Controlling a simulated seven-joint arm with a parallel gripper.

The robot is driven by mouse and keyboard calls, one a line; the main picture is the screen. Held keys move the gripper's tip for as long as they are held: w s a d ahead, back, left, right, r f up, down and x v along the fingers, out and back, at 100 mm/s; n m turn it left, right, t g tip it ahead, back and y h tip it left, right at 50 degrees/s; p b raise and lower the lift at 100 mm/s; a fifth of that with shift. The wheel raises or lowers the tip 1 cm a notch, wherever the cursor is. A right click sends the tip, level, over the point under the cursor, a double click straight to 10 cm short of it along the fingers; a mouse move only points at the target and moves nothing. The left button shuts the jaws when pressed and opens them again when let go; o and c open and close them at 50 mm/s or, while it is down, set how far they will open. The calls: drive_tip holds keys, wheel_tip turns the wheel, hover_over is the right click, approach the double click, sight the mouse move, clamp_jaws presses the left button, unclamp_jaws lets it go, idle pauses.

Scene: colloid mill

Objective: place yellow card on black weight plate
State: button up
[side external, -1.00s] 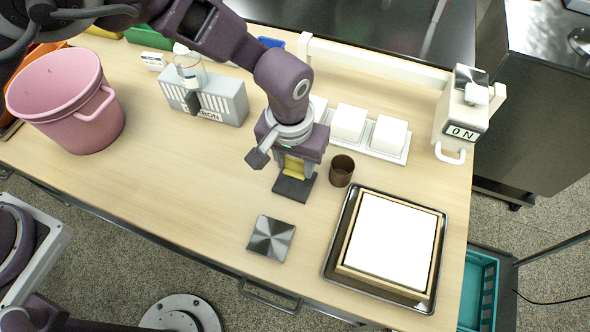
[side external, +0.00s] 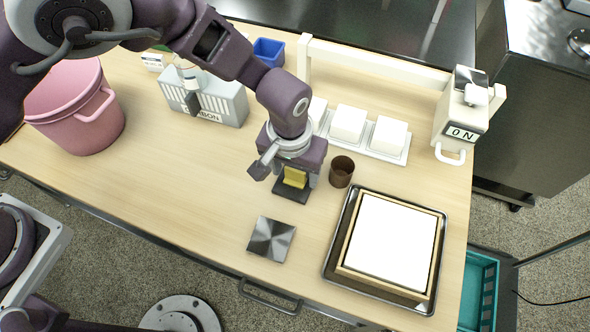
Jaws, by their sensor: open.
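The yellow card (side external: 295,178) is a small yellow piece under my wrist, near the middle of the table. A flat dark square, which looks like the black weight plate (side external: 291,193), lies directly below it on the wood. The card appears tilted over the plate; its lower edge seems to meet the plate, but full contact cannot be made out. My gripper (side external: 296,174) is open, pointing down with its fingers around the card. The hand hides the far part of the plate and the card's upper edge.
A brushed metal square (side external: 271,239) lies in front, and a brown cup (side external: 341,171) stands close right of my gripper. A framed white panel in a dark tray (side external: 331,268) is at right. White blocks (side external: 348,123) stand behind. The table's left front is clear.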

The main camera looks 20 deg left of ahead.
wheel_tip(320, 180, up, 12)
drive_tip(key=s, duration=0.1)
drive_tip(key=s+a+r+t+h, duration=0.1)
drive_tip(key=s+a+r, duration=0.1)
drive_tip(key=a+r, duration=0.6)
drive_tip(key=s+a+r+h, duration=0.1)
drive_tip(key=s+a+r, duration=0.1)
drive_tip(key=a+r, duration=0.6)
drive_tip(key=s+a+r+t+y, duration=0.2)
drive_tip(key=s+a+t, duration=0.1)
drive_tip(key=s+a, duration=0.9)
drive_tip(key=s, duration=0.3)
drive_tip(key=shift+a+r, duration=0.2)
